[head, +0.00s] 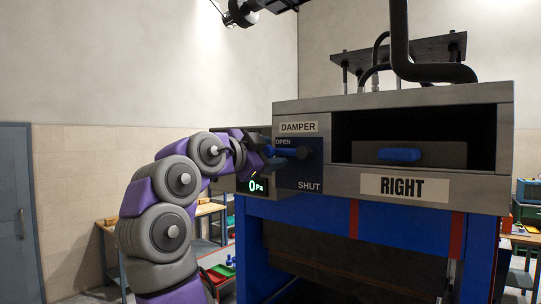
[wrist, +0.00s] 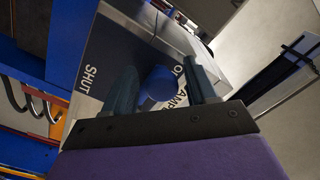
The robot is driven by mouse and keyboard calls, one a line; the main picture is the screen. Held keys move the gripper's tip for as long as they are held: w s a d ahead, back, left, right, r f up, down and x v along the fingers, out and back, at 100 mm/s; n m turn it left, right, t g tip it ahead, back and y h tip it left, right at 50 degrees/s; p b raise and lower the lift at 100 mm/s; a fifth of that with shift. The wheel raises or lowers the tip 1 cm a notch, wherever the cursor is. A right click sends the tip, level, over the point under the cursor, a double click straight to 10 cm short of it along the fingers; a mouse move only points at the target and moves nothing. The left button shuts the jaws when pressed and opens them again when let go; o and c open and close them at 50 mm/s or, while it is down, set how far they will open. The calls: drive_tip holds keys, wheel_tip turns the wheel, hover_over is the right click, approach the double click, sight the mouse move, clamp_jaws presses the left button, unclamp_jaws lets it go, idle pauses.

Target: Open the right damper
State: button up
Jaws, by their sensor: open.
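The damper panel (head: 301,178) is dark blue, on the front of the press under a DAMPER label, with OPEN at its upper left and SHUT at its lower right. Its blue lever (head: 286,151) lies about level, pointing left from a round pivot, just below the word OPEN. My gripper (head: 266,158) is at the lever's left end, partly hidden by my arm. In the wrist view the two dark fingers of my gripper (wrist: 162,74) stand apart with the blue lever end (wrist: 158,86) between them. I cannot tell whether they touch it.
A sign reading RIGHT (head: 402,188) is on the press front, below an open recess with a blue handle (head: 399,154). A display (head: 256,186) reads 0 Pa left of the panel. A workbench (head: 208,208) stands behind my arm; a grey door (head: 16,205) is far left.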

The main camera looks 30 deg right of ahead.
drive_tip(key=b+v, duration=0.2)
drive_tip(key=v, duration=1.5)
drive_tip(key=shift+w+a, duration=0.15)
drive_tip(key=shift+a, duration=0.1)
